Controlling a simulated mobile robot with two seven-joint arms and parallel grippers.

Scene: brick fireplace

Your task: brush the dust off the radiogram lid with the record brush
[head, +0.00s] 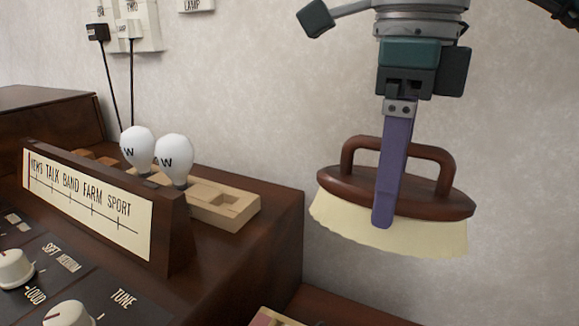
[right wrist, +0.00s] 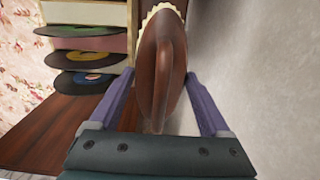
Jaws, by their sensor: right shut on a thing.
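The record brush (head: 450,203) has a dark brown oval back, an arched handle and cream bristles. My right gripper (head: 385,213) is shut on it, with a purple finger down its near side. The bristles face down, in the air before the wall, right of the wooden radiogram (head: 255,245). In the right wrist view the brush (right wrist: 162,65) lies between both purple fingers (right wrist: 160,78). I cannot tell which wooden surface is the lid, and I see no clear dust. My left gripper is not in view.
Two white bulbs (head: 174,158) stand in a pale wooden block (head: 235,205) on the radiogram, behind a station-name panel (head: 90,205) and knobs (head: 68,314). Plugs with cords (head: 97,33) hang on the wall. The right wrist view shows several records (right wrist: 85,59) on a rack.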

